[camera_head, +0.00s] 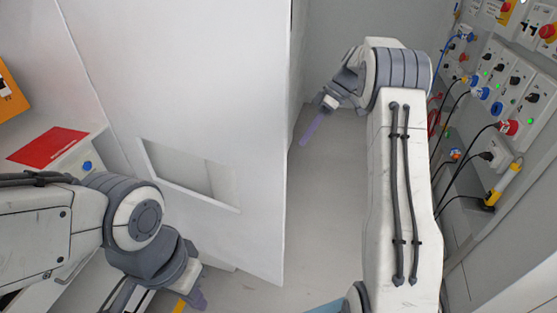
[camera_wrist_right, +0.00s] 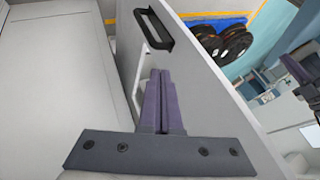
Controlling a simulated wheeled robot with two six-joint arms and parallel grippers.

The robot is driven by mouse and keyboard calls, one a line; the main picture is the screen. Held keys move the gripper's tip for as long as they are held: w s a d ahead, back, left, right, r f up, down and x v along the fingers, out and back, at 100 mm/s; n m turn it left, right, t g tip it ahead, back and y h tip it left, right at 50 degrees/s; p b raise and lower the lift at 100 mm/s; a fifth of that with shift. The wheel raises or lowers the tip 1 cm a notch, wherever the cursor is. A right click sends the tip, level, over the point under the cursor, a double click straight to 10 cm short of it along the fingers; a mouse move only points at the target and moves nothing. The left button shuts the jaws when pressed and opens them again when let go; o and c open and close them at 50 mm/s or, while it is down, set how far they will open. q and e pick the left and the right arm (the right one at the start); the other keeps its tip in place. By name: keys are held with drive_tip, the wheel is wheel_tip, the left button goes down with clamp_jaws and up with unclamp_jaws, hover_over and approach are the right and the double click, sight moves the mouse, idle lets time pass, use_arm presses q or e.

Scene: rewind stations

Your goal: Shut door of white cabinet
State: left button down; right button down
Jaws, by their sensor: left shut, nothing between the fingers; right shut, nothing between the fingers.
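The white cabinet door (camera_head: 200,90) stands as a large tilted panel across the middle of the head view, with a rectangular opening or recess low on it. My right gripper (camera_head: 311,129) is shut and empty, to the right of the panel's free edge. In the right wrist view its closed purple fingers (camera_wrist_right: 162,103) point along the white panel (camera_wrist_right: 205,85), close to its face; contact cannot be told. A black handle (camera_wrist_right: 155,30) shows just beyond the fingertips, not gripped. My left gripper (camera_head: 194,300) is shut and empty at the lower left, partly cut off.
A wall of switch panels (camera_head: 500,85) with plugs and hanging cables stands on the right, beside my right arm. A red sheet (camera_head: 48,146) and an orange box (camera_head: 10,95) are at the left. Black reels (camera_wrist_right: 235,42) show beyond the panel. Grey floor (camera_head: 325,220) lies open between.

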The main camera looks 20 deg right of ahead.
sight(282, 173)
drive_tip(key=shift+s+a+f+p, duration=0.5)
drive_tip(key=shift+s+a+f, duration=0.15)
drive_tip(key=shift+a+f, duration=0.7)
drive_tip(key=shift+s+a+f+p, duration=0.45)
drive_tip(key=shift+s+a+f, duration=0.2)
drive_tip(key=shift+a+f, duration=0.7)
drive_tip(key=shift+s+a+f+p, duration=0.6)
drive_tip(key=shift+a+f, duration=0.5)
drive_tip(key=shift+a, duration=0.45)
drive_tip(key=shift+s, duration=0.1)
